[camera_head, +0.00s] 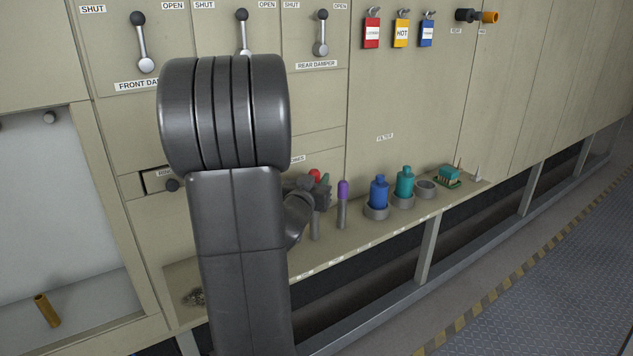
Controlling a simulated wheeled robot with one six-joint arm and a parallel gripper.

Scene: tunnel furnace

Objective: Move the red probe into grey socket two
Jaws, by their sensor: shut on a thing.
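The red probe shows only as a red top (314,175) just above my gripper (320,196). My gripper is shut on it above the shelf, partly hidden behind my arm. The rest of the probe is hidden by the gripper. A grey upright tube (315,228) stands on the shelf below the gripper; I cannot tell whether it is a socket or whether the probe is in it. A green-topped piece (325,179) shows right behind the gripper. A purple-topped probe (343,190) stands upright in a grey tube (342,215) to the right. No socket number is readable.
On the shelf (365,236), right of the purple top, are a blue bottle (379,191) and a teal bottle (405,183) in grey cups, an empty grey cup (427,188) and a green tray (447,181). Dampers and hanging tags are above. My arm hides the shelf's left middle.

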